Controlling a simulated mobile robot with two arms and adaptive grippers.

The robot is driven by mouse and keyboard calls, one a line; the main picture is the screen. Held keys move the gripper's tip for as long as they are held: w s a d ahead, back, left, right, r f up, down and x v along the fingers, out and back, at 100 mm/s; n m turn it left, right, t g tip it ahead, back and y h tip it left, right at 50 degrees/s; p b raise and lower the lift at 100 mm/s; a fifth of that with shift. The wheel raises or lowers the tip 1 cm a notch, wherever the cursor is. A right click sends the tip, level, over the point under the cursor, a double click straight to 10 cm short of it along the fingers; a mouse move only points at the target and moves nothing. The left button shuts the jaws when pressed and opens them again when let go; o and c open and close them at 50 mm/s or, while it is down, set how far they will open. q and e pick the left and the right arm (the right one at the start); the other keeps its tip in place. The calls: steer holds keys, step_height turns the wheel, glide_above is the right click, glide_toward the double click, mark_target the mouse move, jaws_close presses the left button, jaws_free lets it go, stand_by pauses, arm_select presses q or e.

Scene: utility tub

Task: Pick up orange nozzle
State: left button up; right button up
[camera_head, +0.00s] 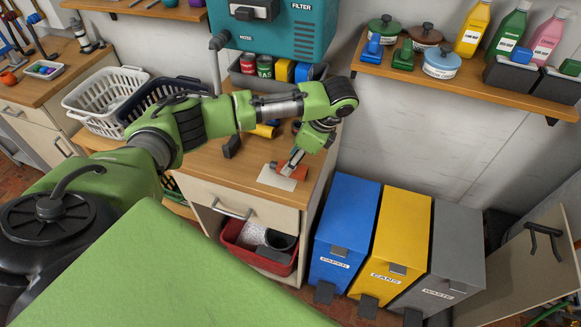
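A small orange-red piece (301,172), which looks like the orange nozzle, is on the wooden counter beside a white card (272,181). My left arm reaches in from the left over the counter. Its gripper (290,167) points down at the orange piece and overlaps it in the picture. The fingers hide part of the piece. I cannot tell whether they are closed on it or only around it. My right gripper is not in view.
White (92,112) and dark baskets stand left on the counter. A teal filter unit (290,38) hangs behind. Blue (345,222), yellow (401,232) and grey (455,240) bins stand right, below a shelf (450,80) with bottles. A red tub (236,240) is under the drawer.

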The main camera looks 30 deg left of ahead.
arm_select(q)
steer(key=x, duration=0.3)
steer(key=shift+f, duration=0.1)
steer(key=c, duration=1.1)
